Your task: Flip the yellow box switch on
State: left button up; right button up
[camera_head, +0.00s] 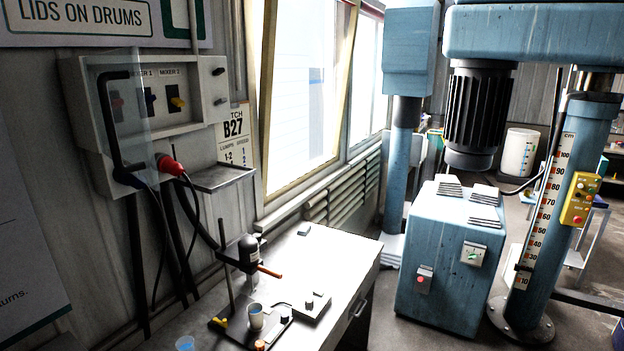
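A yellow control box (579,199) is fixed to the blue graduated column at the right. It carries small coloured buttons, including green and red ones, too small to read. Neither of my grippers is in view.
A metal workbench (340,262) holds a small stand mixer (245,254), cups and a small device. Some floor shows between bench and cabinet.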

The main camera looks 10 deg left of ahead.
aim_at(177, 101)
jog(key=u, duration=1.3)
